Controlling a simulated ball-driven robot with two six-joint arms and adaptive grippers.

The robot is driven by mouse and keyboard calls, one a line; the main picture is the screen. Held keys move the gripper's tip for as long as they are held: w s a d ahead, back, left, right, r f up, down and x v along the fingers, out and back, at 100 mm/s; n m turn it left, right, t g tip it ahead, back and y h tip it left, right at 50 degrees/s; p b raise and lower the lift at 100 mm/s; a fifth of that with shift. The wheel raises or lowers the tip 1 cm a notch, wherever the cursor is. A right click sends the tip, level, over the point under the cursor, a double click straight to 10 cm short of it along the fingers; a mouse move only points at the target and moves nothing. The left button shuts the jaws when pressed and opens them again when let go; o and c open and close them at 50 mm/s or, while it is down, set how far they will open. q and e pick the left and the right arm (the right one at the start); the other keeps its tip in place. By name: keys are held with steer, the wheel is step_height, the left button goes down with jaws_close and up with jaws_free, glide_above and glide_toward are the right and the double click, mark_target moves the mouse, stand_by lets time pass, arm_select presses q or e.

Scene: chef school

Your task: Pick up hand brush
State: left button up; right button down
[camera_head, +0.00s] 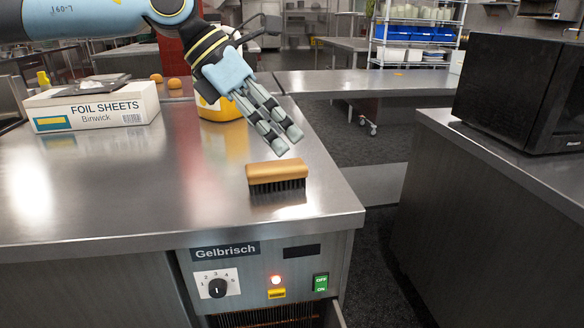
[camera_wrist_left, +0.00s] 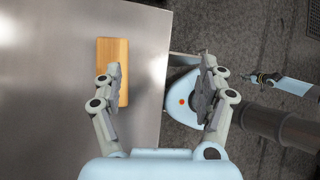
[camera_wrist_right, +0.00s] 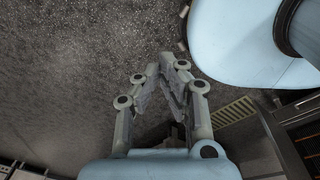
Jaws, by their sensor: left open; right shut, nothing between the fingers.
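The hand brush (camera_head: 277,172) lies on the steel counter near its front right corner, with its wooden back up and dark bristles down. My left gripper (camera_head: 284,140) is above and just behind the brush, apart from it. In the left wrist view the brush's wooden back (camera_wrist_left: 112,55) shows at the left finger, which partly covers it. The left gripper (camera_wrist_left: 160,80) is open with nothing between its fingers. In the right wrist view my right gripper (camera_wrist_right: 166,65) is shut and empty, over the dark floor, away from the counter.
The steel counter (camera_head: 110,200) has a foil sheets box (camera_head: 95,107) at left and a yellow container (camera_head: 222,108) behind my left gripper. A microwave (camera_head: 520,92) stands on the right counter (camera_head: 500,165). A floor gap lies between the counters. Bare counter surrounds the brush.

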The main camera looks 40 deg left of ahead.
mark_target(275, 166)
arm_select(q)
steer(key=a+y, duration=0.1)
steer(key=a, duration=0.1)
steer(key=a+y, duration=0.1)
steer(key=a, duration=0.1)
steer(key=a+g+y+b, duration=0.1)
steer(key=a, duration=0.1)
steer(key=shift+w+a+f+m+y, duration=0.15)
steer(key=shift+w+a+m+y, duration=0.15)
steer(key=shift+m, duration=0.1)
steer(key=b+x, duration=0.3)
steer(key=b, duration=0.6)
steer(key=shift+s+d+f+b, duration=0.1)
steer(key=shift+s+d+b, duration=0.05)
steer(key=shift+b, duration=0.2)
steer(key=shift+b+x, duration=0.65)
steer(key=shift+x, duration=0.35)
steer(key=shift+b+x, duration=0.35)
steer(key=shift+x, duration=2.25)
steer(key=shift+d, duration=0.15)
arm_select(e)
step_height(275, 166, down, 13)
steer(key=s, duration=0.2)
steer(key=shift+s+d+r+g, duration=0.2)
steer(key=shift+s+g, duration=0.2)
